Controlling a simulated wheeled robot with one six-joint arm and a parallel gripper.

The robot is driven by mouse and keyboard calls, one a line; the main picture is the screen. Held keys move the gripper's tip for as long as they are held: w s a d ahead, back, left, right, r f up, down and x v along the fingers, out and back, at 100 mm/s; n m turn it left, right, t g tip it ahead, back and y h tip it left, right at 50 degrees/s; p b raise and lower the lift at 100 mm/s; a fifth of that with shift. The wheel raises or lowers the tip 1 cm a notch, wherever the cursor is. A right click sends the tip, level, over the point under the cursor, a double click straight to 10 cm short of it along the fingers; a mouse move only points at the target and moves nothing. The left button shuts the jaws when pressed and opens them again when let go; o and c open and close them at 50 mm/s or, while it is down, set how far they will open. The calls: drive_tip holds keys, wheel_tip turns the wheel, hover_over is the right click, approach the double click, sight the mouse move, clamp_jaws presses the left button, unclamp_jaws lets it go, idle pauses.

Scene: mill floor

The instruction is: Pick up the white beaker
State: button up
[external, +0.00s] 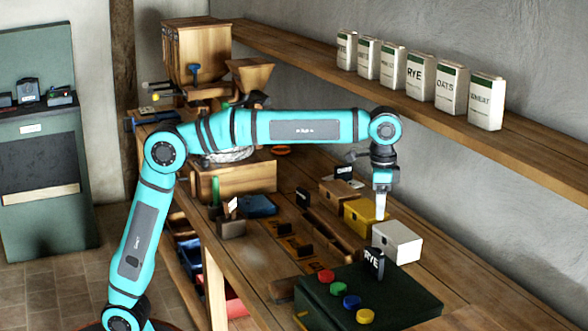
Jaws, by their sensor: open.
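My gripper (381,205) hangs down at the end of the teal arm, over the workbench, above and between a yellow box and a white box. A pale, narrow shape shows at its tip; I cannot tell whether this is its fingers or something between them. It is open. I cannot make out a white beaker for certain in the external view. The area right under the gripper is small and partly hidden by the boxes.
The yellow box (363,217) and white box (397,242) stand close below the gripper. A dark green panel with coloured buttons (368,299) lies in front, beside a black RYE sign (374,262). Labelled cartons (418,75) line the wall shelf (519,141). A wooden mill (197,52) stands at the back.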

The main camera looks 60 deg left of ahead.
wheel_tip(320, 180, down, 11)
drive_tip(key=shift+f, duration=0.2)
drive_tip(key=shift+s+f, duration=0.2)
drive_tip(key=shift+f, duration=1.15)
drive_tip(key=shift+s+f, duration=0.2)
drive_tip(key=shift+f, duration=1.15)
drive_tip(key=shift+c, duration=0.4)
drive_tip(key=c, duration=1.1)
